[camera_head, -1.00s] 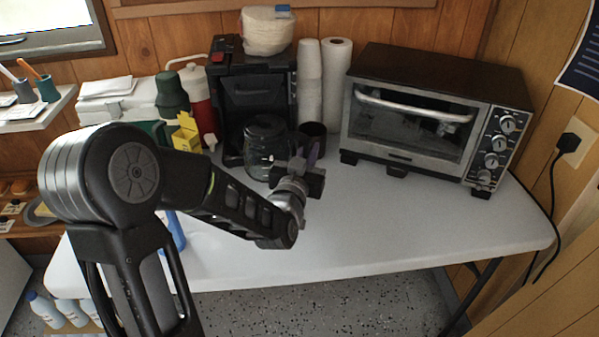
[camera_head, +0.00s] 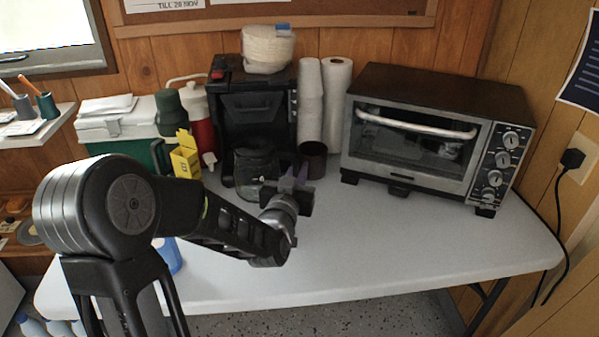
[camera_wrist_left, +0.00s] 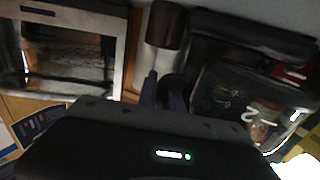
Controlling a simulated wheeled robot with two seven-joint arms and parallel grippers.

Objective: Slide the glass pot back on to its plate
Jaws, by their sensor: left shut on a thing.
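The glass pot (camera_head: 255,163), clear with a dark lid, stands upright at the front of the black coffee machine (camera_head: 252,105). Its plate is hidden behind the pot; I cannot tell whether the pot rests on it. My left gripper (camera_head: 290,180), with purple fingers, is at the pot's right side, shut on its dark handle. In the left wrist view the fingers (camera_wrist_left: 162,90) close on the handle, and the pot (camera_wrist_left: 235,95) lies to the right. My right gripper is not in view.
A dark brown cup (camera_head: 313,160) stands close behind and right of my gripper. The white table (camera_head: 400,240) is clear in front.

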